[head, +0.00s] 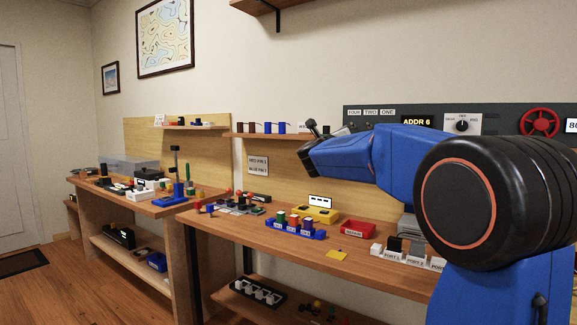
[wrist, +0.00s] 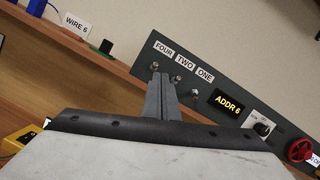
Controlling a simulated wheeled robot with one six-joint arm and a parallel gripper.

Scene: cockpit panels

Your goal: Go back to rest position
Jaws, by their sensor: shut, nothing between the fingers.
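My gripper (head: 312,125) is shut and empty. In the head view it is at the end of my blue arm, raised above the workbench and in front of the dark panel's left end. In the wrist view its closed fingers (wrist: 160,76) point up at the dark grey panel (wrist: 225,78), over the area just under the FOUR and TWO labels. Small toggle switches (wrist: 178,79) show close to the fingertips; I cannot tell whether they touch. The panel's display (head: 417,122) reads ADDR 6.
A rotary knob (head: 462,125) and a red handwheel (head: 540,122) are on the panel. The workbench (head: 300,249) below holds a blue block holder (head: 296,232), a yellow device (head: 316,214) and a red tray (head: 357,229). A wooden shelf (head: 275,136) is left of my gripper.

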